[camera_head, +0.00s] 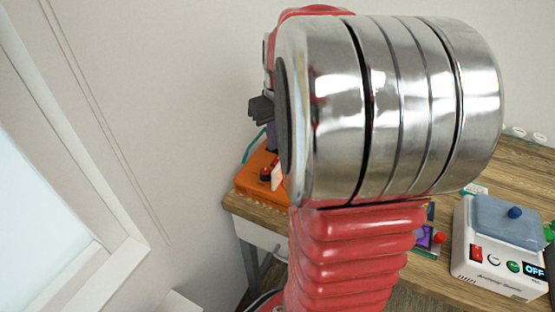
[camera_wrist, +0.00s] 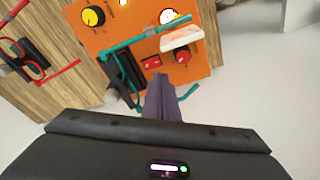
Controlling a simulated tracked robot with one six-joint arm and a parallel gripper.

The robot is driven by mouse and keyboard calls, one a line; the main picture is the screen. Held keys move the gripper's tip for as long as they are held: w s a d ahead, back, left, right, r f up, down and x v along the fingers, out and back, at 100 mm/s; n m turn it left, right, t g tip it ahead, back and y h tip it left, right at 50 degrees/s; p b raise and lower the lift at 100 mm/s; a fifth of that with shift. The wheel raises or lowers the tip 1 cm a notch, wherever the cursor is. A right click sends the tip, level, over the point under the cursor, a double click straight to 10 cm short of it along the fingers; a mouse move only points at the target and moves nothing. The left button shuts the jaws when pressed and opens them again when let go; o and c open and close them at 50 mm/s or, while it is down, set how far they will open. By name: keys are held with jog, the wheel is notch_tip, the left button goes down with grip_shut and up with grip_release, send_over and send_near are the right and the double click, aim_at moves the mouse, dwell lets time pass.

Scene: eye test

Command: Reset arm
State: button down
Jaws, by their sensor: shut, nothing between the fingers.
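My arm, in red and polished metal, fills the middle of the head view and hides much of the table. My gripper (camera_wrist: 161,80) shows in the wrist view as two dark purple fingers pressed together, with nothing between them. In the head view only part of my gripper (camera_head: 271,137) shows at the left edge of the arm, above the orange box (camera_head: 255,187). In the wrist view the fingertips overlap the lower edge of the orange box (camera_wrist: 205,65). Whether they touch it I cannot tell.
The orange box carries a yellow knob (camera_wrist: 93,16), a red knob (camera_wrist: 183,57) and a teal bar (camera_wrist: 150,36). A white device (camera_head: 490,277) with a blue lid and an "OFF" display stands on the wooden table (camera_head: 520,175) at right. A pale wall is at left.

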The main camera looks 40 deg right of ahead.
jog(key=shift+r, duration=0.4)
jog(key=shift+d+m, duration=0.1)
jog(key=shift+m, duration=0.2)
jog(key=shift+s+a+f+m, duration=0.2)
jog(key=shift+s+f+m, duration=0.15)
jog(key=shift+f, duration=0.1)
jog(key=shift+s+a+f+m, duration=0.25)
jog(key=shift+s+f, duration=0.1)
jog(key=shift+f, duration=0.1)
jog(key=shift+m, duration=0.3)
jog(key=a, duration=0.1)
jog(key=s+a, duration=0.1)
jog(key=a, duration=0.2)
jog(key=shift+s+r, duration=0.15)
jog(key=shift+s, duration=0.1)
jog(key=s+a+r+n+t, duration=0.2)
jog(key=s+a, duration=0.1)
jog(key=a, duration=0.8)
jog(key=s+a+r+n+t, duration=0.1)
jog(key=s+a+r+n, duration=0.1)
jog(key=a, duration=0.9)
jog(key=shift+s+a+r+t, duration=0.2)
jog(key=shift+s+r+t, duration=0.25)
jog(key=shift+s, duration=0.65)
jog(key=shift+s, duration=0.1)
